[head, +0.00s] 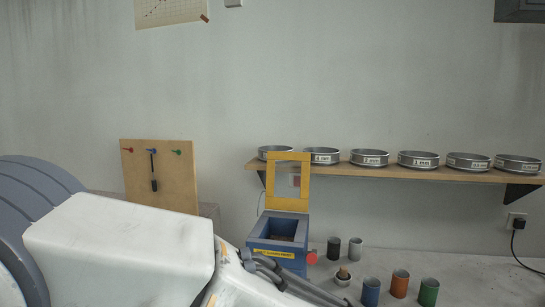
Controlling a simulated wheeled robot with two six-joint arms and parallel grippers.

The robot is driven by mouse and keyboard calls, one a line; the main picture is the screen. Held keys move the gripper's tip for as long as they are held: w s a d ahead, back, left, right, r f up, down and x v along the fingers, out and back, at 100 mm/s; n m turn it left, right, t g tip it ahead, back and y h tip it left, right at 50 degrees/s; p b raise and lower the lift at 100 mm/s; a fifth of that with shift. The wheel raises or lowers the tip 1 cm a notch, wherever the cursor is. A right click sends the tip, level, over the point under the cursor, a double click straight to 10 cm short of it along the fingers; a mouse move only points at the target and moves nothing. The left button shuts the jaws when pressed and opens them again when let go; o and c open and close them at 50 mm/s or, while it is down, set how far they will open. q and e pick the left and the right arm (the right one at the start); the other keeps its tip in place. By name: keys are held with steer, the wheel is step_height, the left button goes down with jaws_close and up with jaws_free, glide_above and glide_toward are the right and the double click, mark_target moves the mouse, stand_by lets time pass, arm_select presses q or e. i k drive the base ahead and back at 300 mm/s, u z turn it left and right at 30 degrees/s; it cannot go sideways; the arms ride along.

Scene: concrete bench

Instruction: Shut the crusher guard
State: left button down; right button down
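The crusher (262,244) is a blue box with an open square top and a red knob (312,258) on its right side. Its guard (288,206) is a yellow frame with a see-through middle. The guard stands upright at the back edge of the crusher, so it is open and the dark opening shows. My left arm comes in from the left and covers the area in front of the crusher's lower left. Neither gripper shows in the head view.
Several metal cups stand right of the crusher, among them a blue one (371,293), an orange one (399,284) and a green one (429,292). A small mortar (342,277) is near them. A wall shelf (420,173) with several sieves runs behind. A pegboard (182,190) stands left.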

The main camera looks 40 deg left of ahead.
mark_target(301, 203)
steer(key=k, duration=0.2)
steer(key=u, duration=0.9)
